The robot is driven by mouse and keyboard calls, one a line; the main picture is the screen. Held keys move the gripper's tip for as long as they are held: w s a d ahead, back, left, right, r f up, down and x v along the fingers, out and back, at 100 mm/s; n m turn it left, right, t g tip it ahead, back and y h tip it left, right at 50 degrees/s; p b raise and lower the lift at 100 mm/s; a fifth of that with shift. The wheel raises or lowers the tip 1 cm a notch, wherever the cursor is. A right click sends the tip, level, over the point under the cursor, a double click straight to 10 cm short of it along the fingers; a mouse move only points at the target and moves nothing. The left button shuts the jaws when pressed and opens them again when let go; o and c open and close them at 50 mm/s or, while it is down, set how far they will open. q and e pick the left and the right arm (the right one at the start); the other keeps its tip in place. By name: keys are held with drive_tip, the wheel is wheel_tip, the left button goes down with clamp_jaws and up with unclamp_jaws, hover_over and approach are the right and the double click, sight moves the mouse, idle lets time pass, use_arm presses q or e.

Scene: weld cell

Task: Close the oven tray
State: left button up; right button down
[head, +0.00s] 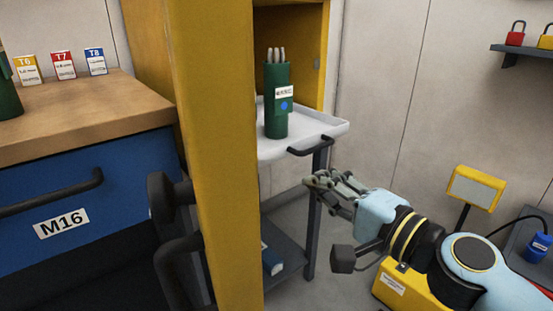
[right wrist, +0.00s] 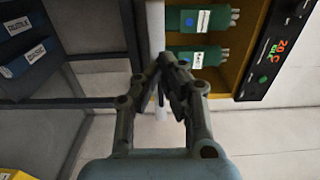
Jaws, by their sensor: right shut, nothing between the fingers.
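The pale tray (head: 312,130) sticks out of the open yellow oven (head: 312,60), with a dark handle (head: 314,147) at its front. A green canister (head: 277,112) holding grey rods stands on it. The wrist view shows the tray's pale edge (right wrist: 155,22) and two green canisters (right wrist: 200,20). My right gripper (head: 318,182) is shut and empty, just below and in front of the tray handle, seemingly apart from it. Its closed fingers (right wrist: 170,72) point toward the tray edge in the wrist view. My left gripper is not in view.
A tall yellow panel (head: 222,150) with black handles (head: 168,198) blocks the middle. A blue drawer bench (head: 90,170) stands left. A dark stand leg (head: 317,215) is beside my right gripper. The oven display (right wrist: 276,52) reads 20. Floor right of the stand is partly clear.

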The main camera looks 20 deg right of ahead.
sight(270, 155)
drive_tip(key=p+x, duration=0.1)
drive_tip(key=x, duration=0.8)
drive_tip(key=shift+w+a, duration=0.1)
drive_tip(key=shift+w, duration=0.25)
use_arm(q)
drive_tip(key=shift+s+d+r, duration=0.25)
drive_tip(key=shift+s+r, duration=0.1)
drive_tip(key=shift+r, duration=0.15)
use_arm(e)
drive_tip(key=shift+w+a+f, duration=0.1)
drive_tip(key=shift+w+a, duration=0.1)
drive_tip(key=shift+w, duration=0.35)
drive_tip(key=shift+w, duration=0.1)
